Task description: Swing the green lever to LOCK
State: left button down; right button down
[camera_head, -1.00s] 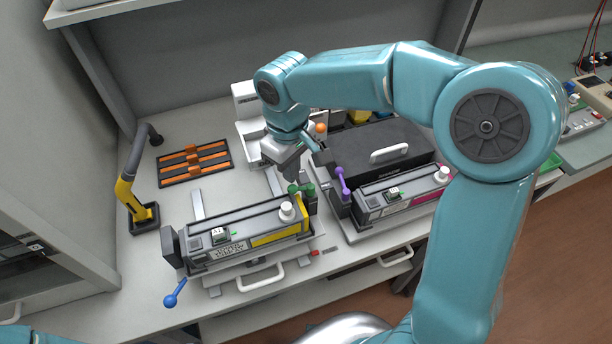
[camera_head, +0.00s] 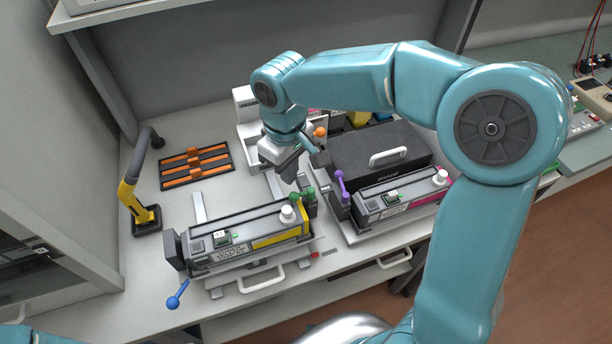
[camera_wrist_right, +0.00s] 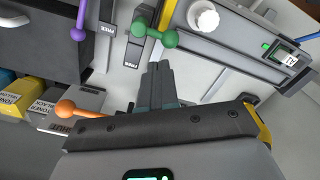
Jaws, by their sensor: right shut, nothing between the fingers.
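The green lever (camera_head: 302,196) stands at the right end of the cartridge unit with the yellow stripe (camera_head: 250,240). In the right wrist view the lever (camera_wrist_right: 156,34) shows as a green bar with a round knob at each end, lying across near the yellow stripe. My right gripper (camera_head: 291,180) is shut and empty, just behind the lever in the head view. In the right wrist view its fingertips (camera_wrist_right: 160,66) point at the lever with a small gap. My left gripper is out of view.
A purple lever (camera_head: 341,183) stands just right, by the magenta-striped unit (camera_head: 405,198). A blue lever (camera_head: 178,296) hangs at the front left. An orange-knobbed lever (camera_head: 320,132) is behind my gripper. A yellow-handled stand (camera_head: 130,200) and orange-striped rack (camera_head: 195,165) are left.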

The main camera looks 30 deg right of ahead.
notch_tip(320, 180, up, 5)
jog(key=p, duration=0.4)
jog(key=shift+r, duration=0.15)
jog(key=shift+s, duration=0.15)
